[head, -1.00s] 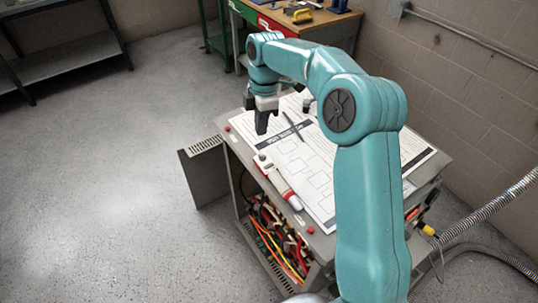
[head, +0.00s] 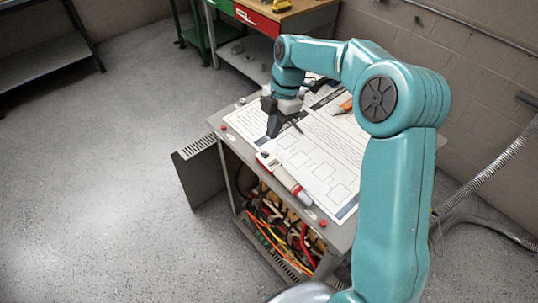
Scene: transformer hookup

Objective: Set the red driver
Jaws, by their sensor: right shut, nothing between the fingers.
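A red-and-white tool (head: 287,181), which looks like the red driver, lies along the front edge of the cabinet top (head: 240,127), beside a printed sheet. My right gripper (head: 273,128) points down over the front left part of the top, a little beyond the tool's left end. Its dark fingers are shut with nothing between them. I cannot tell how high the fingertips are above the sheet. My left gripper is not in view.
The printed sheet (head: 319,160) covers much of the top. An orange tool (head: 346,106) lies farther back, partly hidden by my arm. The cabinet's open front shows coloured wires (head: 268,225). A workbench (head: 300,8) stands behind, and floor at left is clear.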

